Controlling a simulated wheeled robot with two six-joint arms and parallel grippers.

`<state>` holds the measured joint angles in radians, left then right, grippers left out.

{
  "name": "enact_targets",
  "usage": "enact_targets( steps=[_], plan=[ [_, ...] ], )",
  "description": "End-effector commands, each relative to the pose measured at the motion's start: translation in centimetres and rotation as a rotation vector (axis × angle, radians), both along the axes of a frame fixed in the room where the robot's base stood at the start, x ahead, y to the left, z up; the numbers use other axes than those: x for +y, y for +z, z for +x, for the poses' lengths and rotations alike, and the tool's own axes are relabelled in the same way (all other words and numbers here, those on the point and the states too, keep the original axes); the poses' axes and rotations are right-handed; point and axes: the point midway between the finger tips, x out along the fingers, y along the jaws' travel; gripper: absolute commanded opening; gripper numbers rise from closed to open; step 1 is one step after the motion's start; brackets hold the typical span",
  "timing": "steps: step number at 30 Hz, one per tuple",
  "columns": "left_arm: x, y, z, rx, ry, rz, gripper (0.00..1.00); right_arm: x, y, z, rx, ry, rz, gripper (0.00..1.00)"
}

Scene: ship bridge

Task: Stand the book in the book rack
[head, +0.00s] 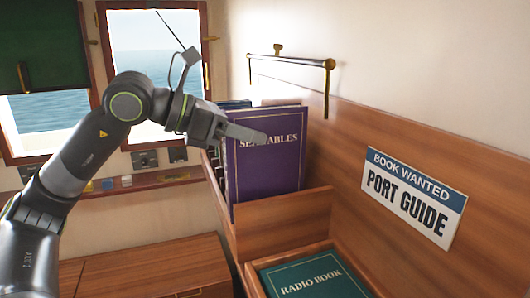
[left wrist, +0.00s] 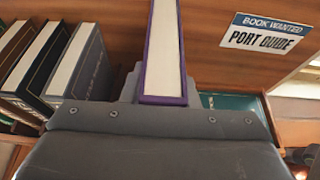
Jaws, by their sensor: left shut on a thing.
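A purple book titled "SEA TABLES" (head: 268,175) stands about upright at the wooden book rack (head: 285,225). My left gripper (head: 250,133) is shut on its upper part. In the left wrist view the purple book (left wrist: 164,60) shows its pale page edges between the fingers. Several dark books (left wrist: 75,65) stand to its left in the rack there, with a gap between. The book's lower edge meets the rack's near wooden panel in the head view; I cannot tell whether it rests on the rack floor. My right gripper is not in view.
A sign reading "BOOK WANTED PORT GUIDE" (head: 413,197) is on the wooden back panel. A teal "RADIO BOOK" (head: 315,278) lies flat in a wooden compartment in front of the rack. A brass-ended rail (head: 290,61) is above the rack. Windows are behind my left arm.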

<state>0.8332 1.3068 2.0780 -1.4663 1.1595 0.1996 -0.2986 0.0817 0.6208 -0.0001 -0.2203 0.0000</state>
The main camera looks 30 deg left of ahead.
Motion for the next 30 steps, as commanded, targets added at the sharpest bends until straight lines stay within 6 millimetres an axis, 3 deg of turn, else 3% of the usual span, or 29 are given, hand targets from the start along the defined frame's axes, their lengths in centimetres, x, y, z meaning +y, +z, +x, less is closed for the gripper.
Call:
enact_targets(
  steps=[7, 12, 22, 30],
  plan=[
    [-1.9, 0.5, 2.0, -0.004, -0.006, -0.005, 0.0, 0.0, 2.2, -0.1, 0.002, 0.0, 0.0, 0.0],
    [-1.7, -2.1, 1.9, 0.002, 0.001, 0.001, 0.0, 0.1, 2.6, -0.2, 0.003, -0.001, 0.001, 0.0],
    [-1.7, -4.0, 1.9, 0.0, 0.0, 0.0, 0.0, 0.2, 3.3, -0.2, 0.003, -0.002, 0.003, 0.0],
    [-2.1, -6.2, 2.2, -0.001, -0.002, -0.004, 0.0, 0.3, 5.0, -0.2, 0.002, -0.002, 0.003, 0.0]
  ],
)
